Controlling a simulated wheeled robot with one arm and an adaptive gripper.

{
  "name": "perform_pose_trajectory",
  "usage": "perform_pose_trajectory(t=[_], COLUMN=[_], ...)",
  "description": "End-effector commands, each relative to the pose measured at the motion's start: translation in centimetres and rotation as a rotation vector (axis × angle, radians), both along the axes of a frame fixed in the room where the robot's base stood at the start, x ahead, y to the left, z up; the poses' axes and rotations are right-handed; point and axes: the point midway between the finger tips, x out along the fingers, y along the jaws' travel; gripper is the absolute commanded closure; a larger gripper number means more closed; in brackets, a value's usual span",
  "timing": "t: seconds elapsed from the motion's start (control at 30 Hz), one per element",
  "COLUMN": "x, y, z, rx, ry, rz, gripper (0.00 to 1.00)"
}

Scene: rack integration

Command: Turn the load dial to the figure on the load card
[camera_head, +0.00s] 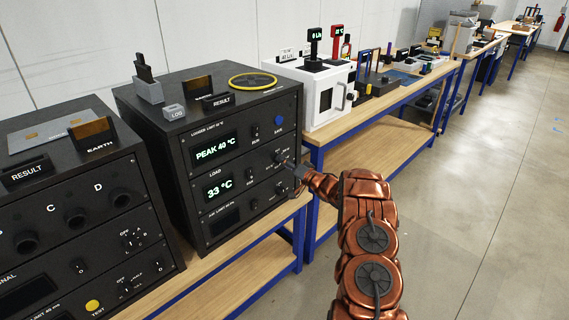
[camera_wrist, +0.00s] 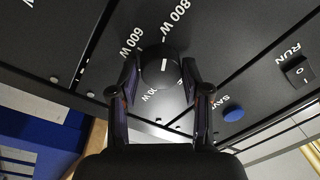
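The load dial (camera_wrist: 160,72) is a round black knob with a white pointer line, on a black panel. The pointer stands nearly upright in the wrist view, towards the 800 W label (camera_wrist: 175,18). A 600 W label (camera_wrist: 131,41) is at upper left; another label at lower left is partly hidden. My gripper (camera_wrist: 160,66) has a finger on each side of the dial, the tips closed in against it. In the head view my gripper (camera_head: 298,171) is at the right of the black unit's front. I cannot make out a load card.
The black unit (camera_head: 208,160) has lit displays, PEAK 40 °C and 33 °C. On its top are a RESULT holder (camera_head: 218,101), a LOG block (camera_head: 174,112) and a yellow ring (camera_head: 252,80). In the wrist view, a blue SAVE button (camera_wrist: 233,114) and RUN switch (camera_wrist: 297,71) are at right.

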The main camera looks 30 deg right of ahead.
Motion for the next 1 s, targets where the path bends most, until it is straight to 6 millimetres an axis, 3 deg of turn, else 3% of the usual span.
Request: perform_pose_trajectory(t=[0.17,0.57,0.77,1.0], x=[0.0,-0.4,-2.6,-7.1], y=[0.0,-0.1,-0.8,-2.1], z=[0.0,0.0,-0.1,-0.5], rx=[-0.001,-0.001,0.000,0.001], ry=[0.000,0.000,-0.001,0.001], rz=[0.000,0.000,-0.002,-0.003], gripper=[0.31,0.31,0.31,0.31])
